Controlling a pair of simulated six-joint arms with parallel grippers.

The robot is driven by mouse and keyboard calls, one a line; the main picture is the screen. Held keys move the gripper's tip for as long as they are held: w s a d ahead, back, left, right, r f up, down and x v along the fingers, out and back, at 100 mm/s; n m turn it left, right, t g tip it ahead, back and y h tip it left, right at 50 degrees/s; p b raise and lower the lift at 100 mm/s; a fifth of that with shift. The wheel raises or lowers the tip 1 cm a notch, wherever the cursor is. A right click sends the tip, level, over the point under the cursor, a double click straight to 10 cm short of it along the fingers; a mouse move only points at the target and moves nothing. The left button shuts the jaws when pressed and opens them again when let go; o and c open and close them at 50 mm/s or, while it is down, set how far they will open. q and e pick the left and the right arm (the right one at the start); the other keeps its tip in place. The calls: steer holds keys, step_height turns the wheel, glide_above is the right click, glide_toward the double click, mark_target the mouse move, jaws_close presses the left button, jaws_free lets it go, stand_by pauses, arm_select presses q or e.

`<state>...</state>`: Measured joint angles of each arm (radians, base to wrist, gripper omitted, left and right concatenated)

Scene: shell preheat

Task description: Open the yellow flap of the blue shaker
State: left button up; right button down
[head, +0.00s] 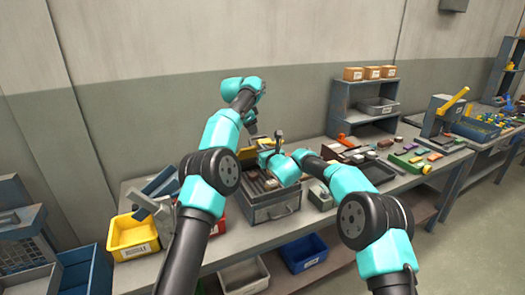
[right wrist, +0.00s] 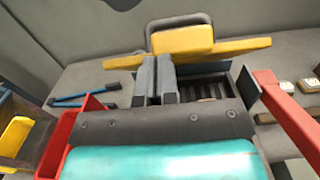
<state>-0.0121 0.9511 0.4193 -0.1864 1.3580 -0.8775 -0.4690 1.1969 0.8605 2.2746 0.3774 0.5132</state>
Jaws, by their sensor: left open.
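A blue-grey machine (head: 437,118) with a raised yellow part (head: 453,101) stands on the bench at the right in the head view; I take these for the shaker and its flap, but cannot be sure. Both my grippers are well left of it. My left gripper (head: 252,124) is high over the back of the bench; its fingers are small and partly hidden.
A yellow bin (head: 131,238) is at the left. A grey shelf (head: 362,100) with cardboard boxes stands behind. Small parts and a green tool (head: 408,163) crowd the bench between the right arm and the blue-grey machine.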

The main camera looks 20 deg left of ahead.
arm_select(q)
steer(key=v, duration=0.5)
steer(key=shift+s+a, duration=0.1)
steer(key=shift+a, duration=0.05)
stand_by(0.3)
